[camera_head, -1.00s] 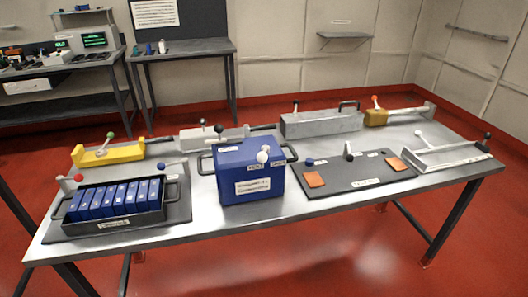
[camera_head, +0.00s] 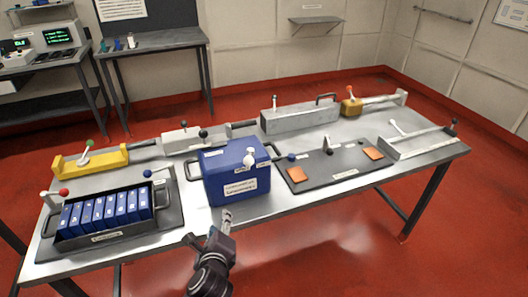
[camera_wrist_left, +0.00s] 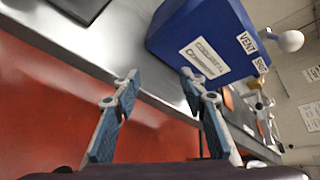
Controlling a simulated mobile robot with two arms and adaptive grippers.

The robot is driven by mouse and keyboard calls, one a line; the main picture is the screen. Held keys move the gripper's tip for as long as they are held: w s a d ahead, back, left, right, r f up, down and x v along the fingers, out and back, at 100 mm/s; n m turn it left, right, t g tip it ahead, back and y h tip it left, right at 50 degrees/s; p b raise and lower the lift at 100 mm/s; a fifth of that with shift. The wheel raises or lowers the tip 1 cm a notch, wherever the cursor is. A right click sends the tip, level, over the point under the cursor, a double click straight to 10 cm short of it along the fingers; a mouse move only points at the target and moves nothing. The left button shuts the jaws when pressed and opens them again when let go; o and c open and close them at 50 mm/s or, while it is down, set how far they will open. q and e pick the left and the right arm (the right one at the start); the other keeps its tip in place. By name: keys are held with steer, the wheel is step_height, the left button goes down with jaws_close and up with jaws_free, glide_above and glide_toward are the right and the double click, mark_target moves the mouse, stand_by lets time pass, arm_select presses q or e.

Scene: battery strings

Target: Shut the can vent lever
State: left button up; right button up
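The blue can (camera_head: 222,180) stands upright on the steel table, and its corner also fills the upper middle of the left wrist view (camera_wrist_left: 185,28). Its vent lever has a white ball knob (camera_head: 249,160), seen at the upper right in the left wrist view (camera_wrist_left: 290,40). VENT (camera_wrist_left: 247,43) and SHUT (camera_wrist_left: 260,65) labels sit on the can's upper edge, and the knob shows closer to VENT in the wrist view. My left gripper (camera_head: 227,214) is in front of the can, below the knob and apart from it. Its fingers (camera_wrist_left: 160,78) are spread and empty. My right gripper is out of view.
A battery tray (camera_head: 108,234) stands left of the can. A dark mat (camera_head: 323,178) with orange pads lies to the right. Several lever fixtures line the back, including a yellow one (camera_head: 85,163). The floor in front of the table is clear.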

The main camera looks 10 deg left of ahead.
mark_target(250, 157)
arm_select(q)
steer(key=w+d+r+m+t+h, duration=0.1)
steer(key=w+d+r+m+t, duration=0.45)
steer(key=w+r+m, duration=0.6)
steer(key=w+m, duration=0.1)
steer(key=w+r, duration=0.1)
steer(key=w, duration=0.1)
steer(key=w+m, duration=0.1)
steer(key=w, duration=0.1)
steer(key=shift+w+a+r+m, duration=0.1)
steer(key=shift+a+r+m, duration=0.05)
steer(key=shift+a+m, duration=0.2)
steer(key=shift+c, duration=0.3)
jaws_close()
steer(key=shift+d, duration=0.1)
